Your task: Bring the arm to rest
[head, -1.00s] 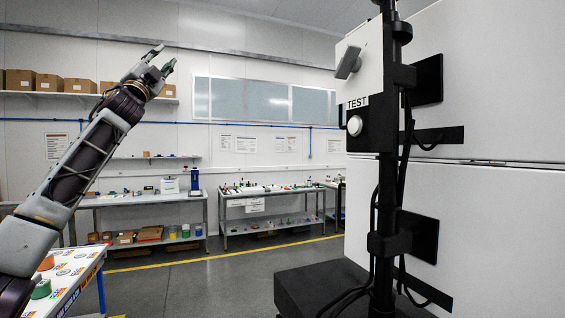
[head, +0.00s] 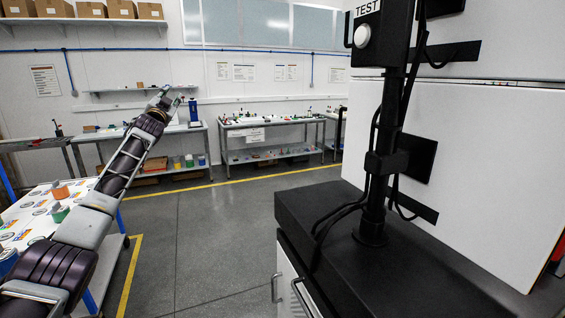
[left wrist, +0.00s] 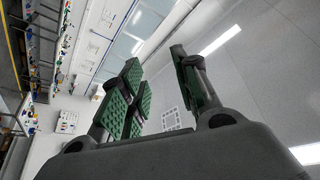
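My left arm reaches up and away from the lower left of the head view. Its gripper (head: 170,97) is raised in free air, in front of the far wall and benches. In the left wrist view the gripper (left wrist: 158,82) shows its green-padded fingers spread apart, with nothing between them. Wall, windows and ceiling lamps lie behind them. My right arm and right gripper are not in view.
A table (head: 22,222) with orange and green pieces stands at the left beside my arm. A black pedestal (head: 300,208) carries a post with a TEST box (head: 368,38) at right. Workbenches (head: 275,122) line the far wall. The floor (head: 215,235) between is clear.

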